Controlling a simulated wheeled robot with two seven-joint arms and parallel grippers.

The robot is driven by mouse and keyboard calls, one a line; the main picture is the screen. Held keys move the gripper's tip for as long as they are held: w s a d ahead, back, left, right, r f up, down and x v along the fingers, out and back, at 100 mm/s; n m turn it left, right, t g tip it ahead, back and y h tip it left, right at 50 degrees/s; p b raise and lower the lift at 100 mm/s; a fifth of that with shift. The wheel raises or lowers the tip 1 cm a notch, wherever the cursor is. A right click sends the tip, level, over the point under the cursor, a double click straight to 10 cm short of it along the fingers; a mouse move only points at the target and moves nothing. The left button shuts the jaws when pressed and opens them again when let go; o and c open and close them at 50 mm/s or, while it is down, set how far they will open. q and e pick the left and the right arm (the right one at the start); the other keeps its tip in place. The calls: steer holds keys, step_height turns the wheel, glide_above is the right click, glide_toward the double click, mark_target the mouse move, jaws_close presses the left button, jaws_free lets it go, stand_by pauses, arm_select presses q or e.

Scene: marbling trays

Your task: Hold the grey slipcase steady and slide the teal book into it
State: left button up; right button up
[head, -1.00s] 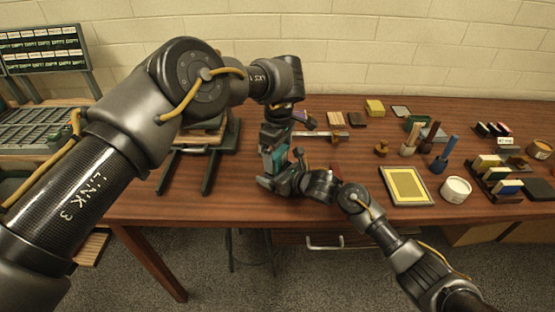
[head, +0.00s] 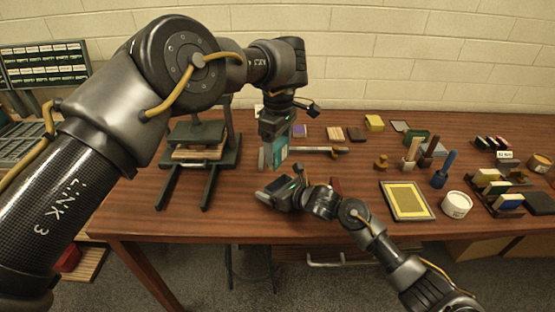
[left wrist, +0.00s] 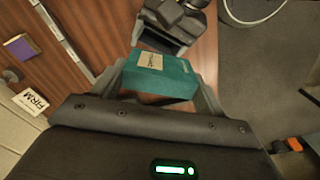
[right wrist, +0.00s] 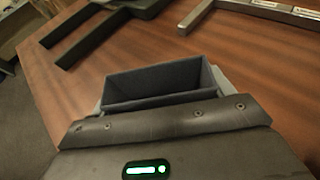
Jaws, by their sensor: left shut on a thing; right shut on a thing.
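The teal book (head: 278,153) is held in my left gripper (head: 277,135), above the table. In the left wrist view the book (left wrist: 160,78) sits between the two fingers, with a pale label on its face. My right gripper (head: 283,192) is low near the table's front edge, shut on the grey slipcase. The slipcase (right wrist: 160,101) shows in the right wrist view as an open, empty box with its mouth upward, between the fingers. The book is above the slipcase and apart from it in the head view.
A dark press (head: 212,133) with two long legs stands left of the grippers. A metal bar (head: 320,149) lies behind them. Bare table (head: 345,180) lies between.

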mark_target(278, 165)
arm_select(q)
step_height(278, 165, up, 2)
step_height(278, 165, down, 3)
steer(key=m, duration=0.3)
steer(key=shift+f, duration=0.1)
steer(key=shift+f, duration=2.8)
steer(key=shift+f, duration=1.95)
steer(key=o, duration=1.1)
steer(key=shift+o, duration=0.3)
